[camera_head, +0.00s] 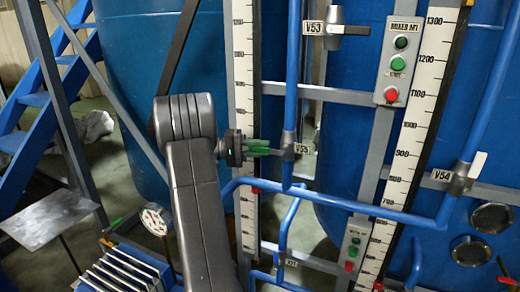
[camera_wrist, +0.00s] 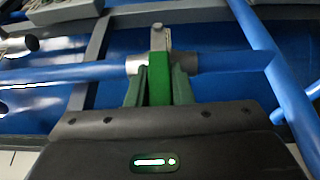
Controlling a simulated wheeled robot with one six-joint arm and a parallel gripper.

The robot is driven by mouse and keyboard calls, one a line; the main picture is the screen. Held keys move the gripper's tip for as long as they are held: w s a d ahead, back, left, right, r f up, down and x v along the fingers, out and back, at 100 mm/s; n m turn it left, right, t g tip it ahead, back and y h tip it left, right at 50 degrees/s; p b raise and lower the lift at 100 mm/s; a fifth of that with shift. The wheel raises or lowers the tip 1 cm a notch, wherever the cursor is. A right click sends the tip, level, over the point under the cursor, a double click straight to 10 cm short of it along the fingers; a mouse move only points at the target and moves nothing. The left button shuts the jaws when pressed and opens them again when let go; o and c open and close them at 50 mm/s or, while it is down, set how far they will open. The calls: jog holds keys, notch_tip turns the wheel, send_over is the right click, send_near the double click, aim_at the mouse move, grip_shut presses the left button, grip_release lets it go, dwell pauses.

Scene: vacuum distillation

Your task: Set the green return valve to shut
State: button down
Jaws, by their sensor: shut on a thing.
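The green valve handle (camera_wrist: 159,80) sits between the two fingers of my gripper (camera_wrist: 160,88) in the wrist view. The fingers are closed on it from both sides. The handle joins a grey metal valve body (camera_wrist: 137,63) on a blue pipe. In the head view, my gripper (camera_head: 268,147) reaches from the left to the valve body (camera_head: 288,146) beside the V55-like label (camera_head: 303,149). There the handle is mostly hidden by the fingers. In the head view the fingers point right, level, and the pipe at the valve runs upright.
Valve V53 with a black handle (camera_head: 356,30) is above right. Valve V54 (camera_head: 461,178) is at right. A control box (camera_head: 398,60) with green and red buttons stands between scales. Blue pipes (camera_head: 335,201) run below my gripper. A pressure gauge (camera_head: 154,221) is at lower left.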

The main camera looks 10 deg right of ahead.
jog(key=shift+f, duration=0.15)
jog(key=c, duration=1.3)
grip_release()
jog(key=w+a+p, duration=0.1)
jog(key=a, duration=0.3)
jog(key=a+p, duration=0.2)
jog(key=a, duration=0.3)
jog(key=w+a+p, duration=0.1)
jog(key=a+p, duration=0.1)
jog(key=a, duration=0.2)
jog(key=shift+w+a, duration=0.15)
jog(key=shift+w, duration=0.2)
jog(key=shift+a+p, duration=0.1)
jog(key=shift+p, duration=0.25)
jog(key=shift+f+b, duration=0.2)
jog(key=shift+b, duration=0.4)
